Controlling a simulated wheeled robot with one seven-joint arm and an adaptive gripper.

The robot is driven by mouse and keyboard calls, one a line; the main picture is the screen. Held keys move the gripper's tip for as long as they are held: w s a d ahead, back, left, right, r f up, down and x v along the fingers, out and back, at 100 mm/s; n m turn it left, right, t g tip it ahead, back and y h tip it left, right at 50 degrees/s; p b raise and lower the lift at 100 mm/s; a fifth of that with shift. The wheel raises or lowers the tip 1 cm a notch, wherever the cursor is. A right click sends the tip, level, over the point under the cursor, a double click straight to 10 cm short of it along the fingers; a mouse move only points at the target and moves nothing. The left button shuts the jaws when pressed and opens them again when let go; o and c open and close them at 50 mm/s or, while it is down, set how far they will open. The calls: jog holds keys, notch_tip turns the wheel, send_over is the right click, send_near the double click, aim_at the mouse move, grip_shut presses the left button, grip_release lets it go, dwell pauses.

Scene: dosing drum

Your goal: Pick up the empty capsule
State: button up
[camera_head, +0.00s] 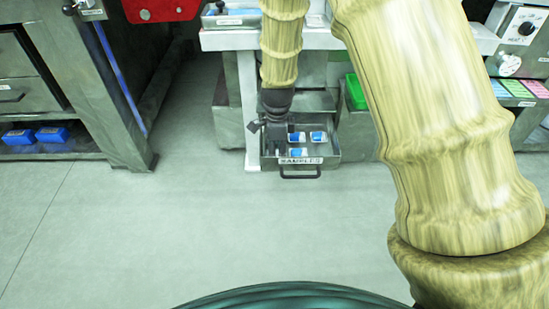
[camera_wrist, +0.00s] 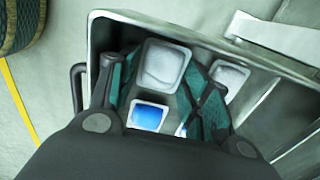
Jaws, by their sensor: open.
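In the wrist view, a pale grey-white square capsule (camera_wrist: 163,66) with no blue in it lies in the open drawer, between my gripper's two teal-sided fingers. A second pale capsule (camera_wrist: 230,76) is just right of the right finger. A capsule with a blue face (camera_wrist: 148,117) lies nearer the palm, and a further blue one is mostly hidden. My gripper (camera_wrist: 163,72) is open with nothing clamped. In the head view my gripper (camera_head: 275,147) points down into the left part of the drawer. I cannot tell its exact height above the capsules.
The drawer marked SAMPLES (camera_head: 300,161) has metal walls and a dark front handle (camera_head: 300,174). Blue-and-white capsules (camera_head: 318,136) lie right of my gripper. A white bench (camera_head: 228,41) stands above, and a green bin (camera_head: 355,91) stands right. The floor in front is clear.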

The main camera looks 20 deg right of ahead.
jog(key=shift+c, duration=0.4)
jog(key=shift+c, duration=1.4)
jog(key=shift+r, duration=0.1)
